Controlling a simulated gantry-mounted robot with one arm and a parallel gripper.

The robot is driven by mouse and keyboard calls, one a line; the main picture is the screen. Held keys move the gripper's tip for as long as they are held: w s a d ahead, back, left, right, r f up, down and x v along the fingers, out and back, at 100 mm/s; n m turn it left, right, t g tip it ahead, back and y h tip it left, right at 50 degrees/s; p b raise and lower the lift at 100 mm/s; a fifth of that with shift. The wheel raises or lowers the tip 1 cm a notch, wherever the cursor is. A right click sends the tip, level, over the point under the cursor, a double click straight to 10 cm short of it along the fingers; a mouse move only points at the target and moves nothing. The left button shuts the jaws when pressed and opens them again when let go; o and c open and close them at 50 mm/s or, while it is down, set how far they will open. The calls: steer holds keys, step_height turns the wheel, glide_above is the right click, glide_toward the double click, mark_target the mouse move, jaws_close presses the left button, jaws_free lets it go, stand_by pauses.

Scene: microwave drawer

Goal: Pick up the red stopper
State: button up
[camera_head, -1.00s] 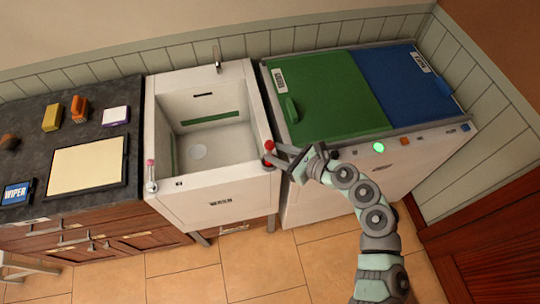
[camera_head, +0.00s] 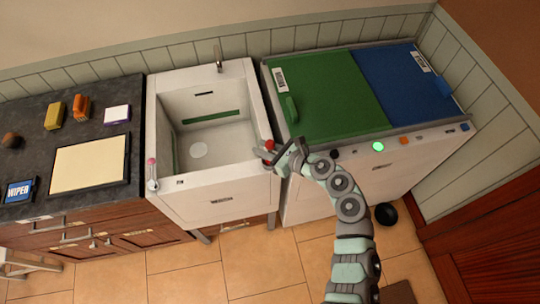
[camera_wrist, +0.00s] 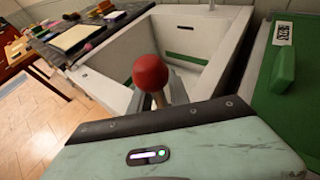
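The red stopper (camera_head: 269,145) is at the front right corner of the white sink (camera_head: 225,186). In the wrist view its round red head (camera_wrist: 150,73) stands on a pale stem. My gripper (camera_head: 270,157) is at that corner. In the wrist view the fingers of my gripper (camera_wrist: 157,98) stand on either side of the stem, just below the red head, and appear apart. Contact with the stem is not clear, and the foot of the stopper is hidden behind my gripper body.
A pink-topped piece (camera_head: 151,163) stands at the sink's front left corner. A dark counter (camera_head: 30,115) holds several items at left.

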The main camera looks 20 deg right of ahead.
jaws_close()
stand_by(0.5)
